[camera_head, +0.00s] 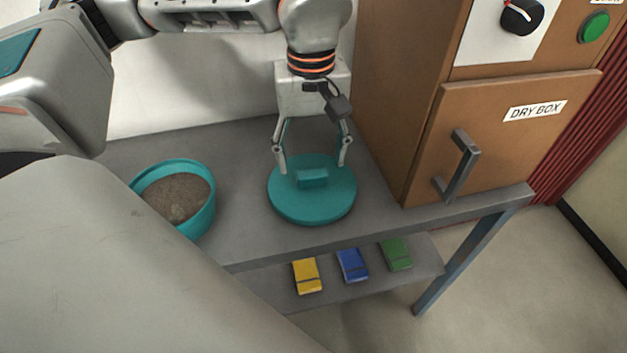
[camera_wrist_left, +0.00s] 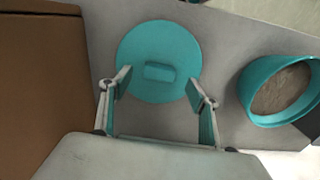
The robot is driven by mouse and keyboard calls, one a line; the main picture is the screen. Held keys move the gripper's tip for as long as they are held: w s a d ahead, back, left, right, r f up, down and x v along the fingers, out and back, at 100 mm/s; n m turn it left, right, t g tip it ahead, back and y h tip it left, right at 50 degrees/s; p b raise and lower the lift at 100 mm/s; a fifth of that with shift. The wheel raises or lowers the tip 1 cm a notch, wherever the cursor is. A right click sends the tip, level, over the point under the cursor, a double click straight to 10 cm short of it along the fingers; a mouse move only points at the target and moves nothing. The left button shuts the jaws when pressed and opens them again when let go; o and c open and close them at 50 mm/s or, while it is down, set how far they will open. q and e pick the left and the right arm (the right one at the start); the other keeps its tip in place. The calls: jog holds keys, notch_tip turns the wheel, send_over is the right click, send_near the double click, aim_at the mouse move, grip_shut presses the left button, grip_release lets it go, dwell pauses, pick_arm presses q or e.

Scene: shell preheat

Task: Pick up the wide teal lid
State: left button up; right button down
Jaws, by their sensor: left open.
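The wide teal lid (camera_head: 312,203) lies flat on the grey bench, with a block-shaped handle (camera_head: 312,178) on its top. My left gripper (camera_head: 312,166) points down over the far part of the lid, its two fingers spread wider than the handle. It is open and empty. In the left wrist view the lid (camera_wrist_left: 155,45) sits ahead of the fingers, and its handle (camera_wrist_left: 159,72) shows between and just beyond the tips (camera_wrist_left: 157,87). I cannot tell the exact height of the tips above the lid. My right gripper is not in view.
A teal bowl (camera_head: 208,211) of brown grainy material stands left of the lid. The brown dry box (camera_head: 500,140) with a grey handle is close on the right. Yellow (camera_head: 306,276), blue (camera_head: 352,265) and green (camera_head: 396,254) packets lie on a lower shelf in front.

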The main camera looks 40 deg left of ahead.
aim_at(312, 172)
pick_arm(q)
jog(key=f, duration=0.3)
jog(key=f+b, duration=0.1)
jog(key=f, duration=0.1)
jog(key=shift+w+a+f, duration=0.1)
jog(key=shift+w+f, duration=0.05)
jog(key=shift+w, duration=0.1)
jog(key=c, duration=1.2)
jog(key=shift+c, duration=0.2)
